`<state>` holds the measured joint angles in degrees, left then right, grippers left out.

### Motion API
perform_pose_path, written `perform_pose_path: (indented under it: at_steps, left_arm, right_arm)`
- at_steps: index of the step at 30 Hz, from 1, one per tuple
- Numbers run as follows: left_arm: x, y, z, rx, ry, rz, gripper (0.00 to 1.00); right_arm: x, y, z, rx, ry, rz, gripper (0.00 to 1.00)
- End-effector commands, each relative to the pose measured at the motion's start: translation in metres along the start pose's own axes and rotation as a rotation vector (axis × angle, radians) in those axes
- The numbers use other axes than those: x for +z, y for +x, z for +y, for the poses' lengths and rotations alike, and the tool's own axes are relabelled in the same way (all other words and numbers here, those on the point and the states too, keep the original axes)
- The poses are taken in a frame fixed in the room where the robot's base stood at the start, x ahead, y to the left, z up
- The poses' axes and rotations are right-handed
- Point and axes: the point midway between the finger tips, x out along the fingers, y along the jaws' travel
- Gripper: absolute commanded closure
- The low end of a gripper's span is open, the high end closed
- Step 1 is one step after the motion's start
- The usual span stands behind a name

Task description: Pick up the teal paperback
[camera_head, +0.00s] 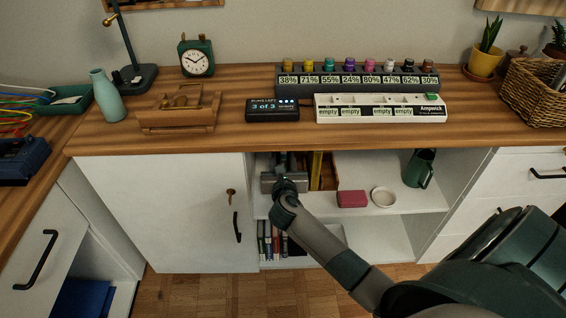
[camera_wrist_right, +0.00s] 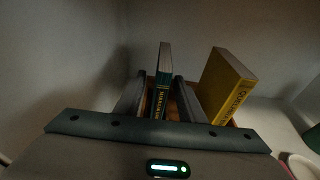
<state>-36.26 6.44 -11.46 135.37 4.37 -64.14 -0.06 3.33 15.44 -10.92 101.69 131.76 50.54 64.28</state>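The teal paperback (camera_wrist_right: 162,85) stands upright with its spine towards me in the right wrist view. It has yellow lettering and pale page edges on top. My right gripper (camera_wrist_right: 160,98) is open, with one finger on each side of the book and a narrow gap beside it. In the head view my right gripper (camera_head: 281,178) reaches into the open cabinet's upper shelf, and I cannot make out the teal paperback there. My left gripper is not in view.
A yellow book (camera_wrist_right: 226,88) stands just right of the gripper. A pink box (camera_head: 352,199), a white dish (camera_head: 384,197) and a green mug (camera_head: 419,168) sit further right on the shelf. The cabinet's left wall is close. The desktop (camera_head: 225,137) overhangs the shelf.

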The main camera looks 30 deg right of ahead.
Motion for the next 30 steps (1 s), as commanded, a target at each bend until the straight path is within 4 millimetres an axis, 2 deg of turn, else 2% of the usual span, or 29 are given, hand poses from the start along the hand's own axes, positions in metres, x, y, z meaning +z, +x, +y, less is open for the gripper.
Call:
perform_pose_path:
  at_steps: [3, 9, 25, 27, 30]
  left_arm:
    - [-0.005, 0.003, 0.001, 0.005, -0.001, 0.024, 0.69]
    - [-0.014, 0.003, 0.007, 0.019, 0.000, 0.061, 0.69]
    - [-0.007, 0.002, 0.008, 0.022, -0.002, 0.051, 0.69]
    - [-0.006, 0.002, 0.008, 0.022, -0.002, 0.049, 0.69]
    - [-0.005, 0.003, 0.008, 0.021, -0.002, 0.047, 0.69]
  right_arm:
    - [-0.002, 0.017, -0.002, 0.000, -0.002, -0.002, 0.64]
    - [-0.001, 0.037, -0.002, 0.000, -0.001, -0.002, 0.64]
    - [-0.001, 0.039, -0.002, 0.000, 0.000, 0.000, 0.64]
    - [-0.001, 0.039, -0.002, 0.000, 0.000, 0.000, 0.81]
    - [-0.001, 0.039, -0.002, 0.000, 0.000, 0.000, 1.00]
